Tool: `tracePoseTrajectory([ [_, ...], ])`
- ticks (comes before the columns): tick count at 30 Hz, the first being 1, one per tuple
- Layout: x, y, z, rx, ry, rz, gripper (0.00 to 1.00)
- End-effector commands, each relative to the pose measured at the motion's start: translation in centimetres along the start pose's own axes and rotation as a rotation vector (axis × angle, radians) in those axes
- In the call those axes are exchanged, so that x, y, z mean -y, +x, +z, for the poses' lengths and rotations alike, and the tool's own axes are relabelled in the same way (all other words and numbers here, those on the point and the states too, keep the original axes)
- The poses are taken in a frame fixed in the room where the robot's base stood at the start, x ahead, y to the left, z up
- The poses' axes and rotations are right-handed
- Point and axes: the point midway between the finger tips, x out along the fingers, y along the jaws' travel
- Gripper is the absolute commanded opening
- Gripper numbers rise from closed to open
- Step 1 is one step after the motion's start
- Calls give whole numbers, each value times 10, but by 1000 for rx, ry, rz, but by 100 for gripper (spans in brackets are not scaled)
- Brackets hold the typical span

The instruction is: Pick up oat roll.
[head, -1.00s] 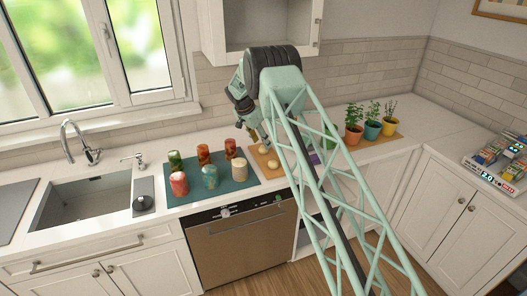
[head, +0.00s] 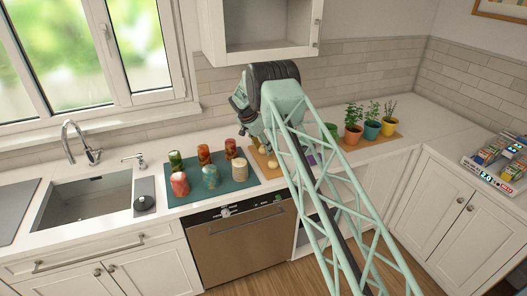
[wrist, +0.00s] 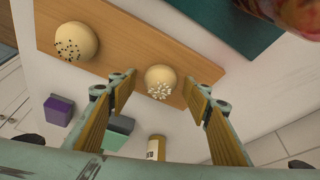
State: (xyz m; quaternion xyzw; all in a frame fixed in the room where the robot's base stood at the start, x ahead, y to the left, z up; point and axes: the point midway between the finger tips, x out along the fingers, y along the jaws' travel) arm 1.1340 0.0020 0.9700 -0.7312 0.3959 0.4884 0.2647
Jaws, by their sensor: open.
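The oat roll (wrist: 161,79) is a pale round bun with white flakes on one side, lying on a wooden board (wrist: 125,40). In the wrist view it appears between the fingertips of my gripper (wrist: 165,88), which is open with nothing held. I cannot tell how high the fingertips are above it. Another bun with dark seeds (wrist: 76,41) lies on the same board to the left, outside the fingers. In the head view a pale bun (head: 273,164) shows on the board beside my gripper, but its topping is too small to tell.
A purple block (wrist: 58,108), a green block (wrist: 118,130) and a labelled yellow item (wrist: 156,148) are near the fingers. Potted plants (head: 353,133) stand to the right.

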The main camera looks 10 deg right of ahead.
Motion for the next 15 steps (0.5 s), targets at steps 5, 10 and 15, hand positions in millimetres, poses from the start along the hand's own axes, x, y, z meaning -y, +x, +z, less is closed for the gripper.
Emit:
tracePoseTrajectory([
  [5,0,0,0,0,0,0,45],
  [10,0,0,0,0,0,0,40],
  [15,0,0,0,0,0,0,24],
])
